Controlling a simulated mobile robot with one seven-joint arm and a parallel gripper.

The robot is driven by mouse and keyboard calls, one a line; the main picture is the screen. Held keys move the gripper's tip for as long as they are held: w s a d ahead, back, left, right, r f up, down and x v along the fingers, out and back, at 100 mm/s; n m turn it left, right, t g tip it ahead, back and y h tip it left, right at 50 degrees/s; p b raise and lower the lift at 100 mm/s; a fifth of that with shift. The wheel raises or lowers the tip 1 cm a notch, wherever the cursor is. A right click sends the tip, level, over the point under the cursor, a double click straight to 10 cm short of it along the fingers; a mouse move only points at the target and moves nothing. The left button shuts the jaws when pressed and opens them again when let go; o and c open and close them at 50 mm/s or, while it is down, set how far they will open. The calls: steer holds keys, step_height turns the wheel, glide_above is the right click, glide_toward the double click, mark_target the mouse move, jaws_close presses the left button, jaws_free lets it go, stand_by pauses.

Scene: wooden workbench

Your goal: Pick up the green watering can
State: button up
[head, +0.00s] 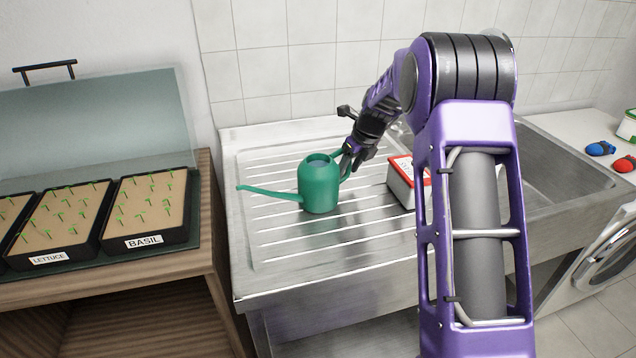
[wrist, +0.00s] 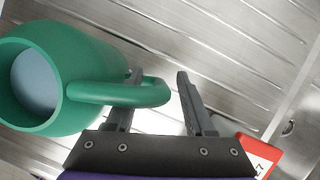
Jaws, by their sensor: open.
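The green watering can (head: 319,187) stands upright on the ribbed metal drainboard, its long spout pointing left and its handle on the right. In the wrist view the can (wrist: 88,62) is at the left, with a pale blue-grey surface inside its round opening. My gripper (head: 346,168) is at the handle side of the can. In the wrist view my gripper (wrist: 158,82) is open, and the handle loop (wrist: 150,92) reaches into the space between the two fingers. The left finger is partly hidden behind the handle. Whether either finger touches it I cannot tell.
A white and red box (head: 402,182) stands on the drainboard right of my gripper; its corner shows in the wrist view (wrist: 262,152). The sink basin (head: 560,165) is further right. Seedling trays (head: 150,243) with a raised clear lid stand at left. The drainboard's front is clear.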

jaws_close()
stand_by(1.2)
steer(key=shift+r, duration=0.2)
